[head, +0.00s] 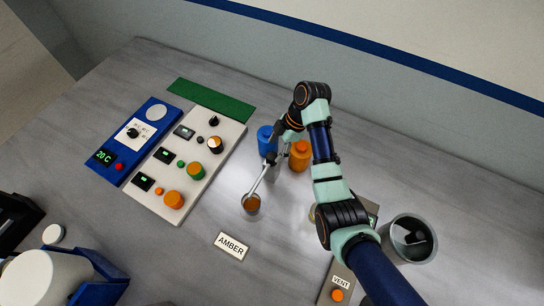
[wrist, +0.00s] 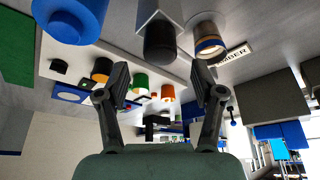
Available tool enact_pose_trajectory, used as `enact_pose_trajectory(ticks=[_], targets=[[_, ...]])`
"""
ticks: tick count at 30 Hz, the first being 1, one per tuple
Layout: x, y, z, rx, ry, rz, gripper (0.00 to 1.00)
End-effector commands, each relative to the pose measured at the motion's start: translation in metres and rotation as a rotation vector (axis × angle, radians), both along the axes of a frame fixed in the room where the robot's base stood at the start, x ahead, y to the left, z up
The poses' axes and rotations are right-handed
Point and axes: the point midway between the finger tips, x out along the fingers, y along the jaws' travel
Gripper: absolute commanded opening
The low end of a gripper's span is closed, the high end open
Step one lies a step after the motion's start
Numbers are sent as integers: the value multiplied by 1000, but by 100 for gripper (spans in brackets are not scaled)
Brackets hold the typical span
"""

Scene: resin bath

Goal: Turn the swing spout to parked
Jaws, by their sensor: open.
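The swing spout (head: 261,181) is a thin silver arm in the head view. It slants down-left from beside the blue and orange bottles, and its lower end is over a small cup (head: 251,204) with amber contents. In the wrist view a pale bar, seemingly the spout, carries a black cylindrical knob (wrist: 160,42). The cup (wrist: 208,45) is to its right. My gripper (wrist: 162,88) is open, its two fingers on either side below the knob in that picture, with nothing seen between their tips. In the head view my gripper (head: 276,153) is at the spout's upper end, partly hidden by my arm.
A blue bottle (head: 265,146) and an orange bottle (head: 299,160) stand close to my gripper. A white control panel (head: 205,170) with knobs lies left. An AMBER sign (head: 232,246) stands below the cup. A grey bin (head: 424,250) and a VENT box (head: 330,291) are right.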

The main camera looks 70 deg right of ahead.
Motion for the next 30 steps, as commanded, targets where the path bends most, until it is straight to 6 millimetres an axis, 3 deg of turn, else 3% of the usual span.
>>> enact_pose_trajectory(ticks=[7, 17, 27, 30], targets=[[12, 10, -39, 1, 2, 0, 67], [15, 12, -46, -1, 2, -1, 67], [15, 12, -45, 0, 1, -1, 12], [15, 12, -45, 0, 1, -1, 0]])
